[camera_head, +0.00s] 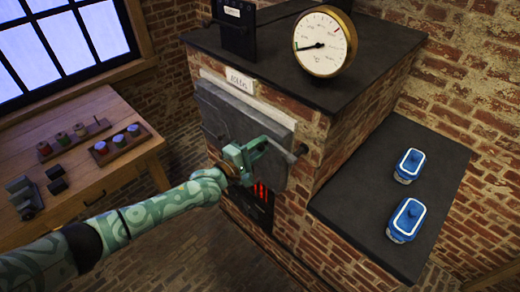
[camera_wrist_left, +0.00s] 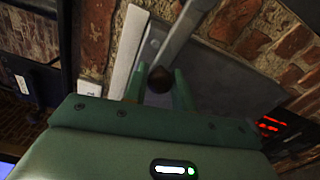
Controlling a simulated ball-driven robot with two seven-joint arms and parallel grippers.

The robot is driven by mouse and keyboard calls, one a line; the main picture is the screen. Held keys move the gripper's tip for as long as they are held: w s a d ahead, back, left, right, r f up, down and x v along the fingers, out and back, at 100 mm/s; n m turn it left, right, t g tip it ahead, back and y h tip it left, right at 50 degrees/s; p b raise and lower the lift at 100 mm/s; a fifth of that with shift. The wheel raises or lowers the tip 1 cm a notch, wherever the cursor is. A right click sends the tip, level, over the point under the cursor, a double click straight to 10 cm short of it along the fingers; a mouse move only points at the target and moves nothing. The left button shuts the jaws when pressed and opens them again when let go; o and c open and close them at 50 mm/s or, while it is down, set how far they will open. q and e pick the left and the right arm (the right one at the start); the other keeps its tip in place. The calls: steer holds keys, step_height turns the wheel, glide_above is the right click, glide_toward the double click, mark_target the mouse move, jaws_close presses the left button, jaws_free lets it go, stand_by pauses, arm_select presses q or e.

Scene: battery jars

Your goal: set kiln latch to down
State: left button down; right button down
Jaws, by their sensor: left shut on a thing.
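The kiln (camera_head: 330,150) is a brick block with a dark top and a grey metal door (camera_head: 230,105) on its front. My left gripper (camera_head: 258,148) is at the right part of the door, shut on the latch's dark round knob (camera_wrist_left: 160,78). In the left wrist view the knob sits between the two green fingers, with the grey latch bar (camera_wrist_left: 185,32) running up and right from it. My right gripper is not in view.
A gauge (camera_head: 325,42) and a dark box (camera_head: 234,28) stand on the kiln top. Red glow (camera_head: 262,192) shows in the opening below the door. Two blue jars (camera_head: 408,218) stand on the dark side ledge (camera_head: 350,205). A wooden table (camera_head: 110,185) with small items is at left.

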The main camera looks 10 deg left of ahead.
arm_select(q)
steer(key=shift+f+n+b, duration=0.35)
steer(key=shift+f+n, duration=0.05)
steer(key=shift+n, duration=0.1)
steer(key=c, duration=1.1)
jaws_free()
steer(key=shift+c, duration=0.2)
steer(key=v, duration=1.6)
steer(key=shift+s+a, duration=0.1)
steer(key=shift+s, duration=0.05)
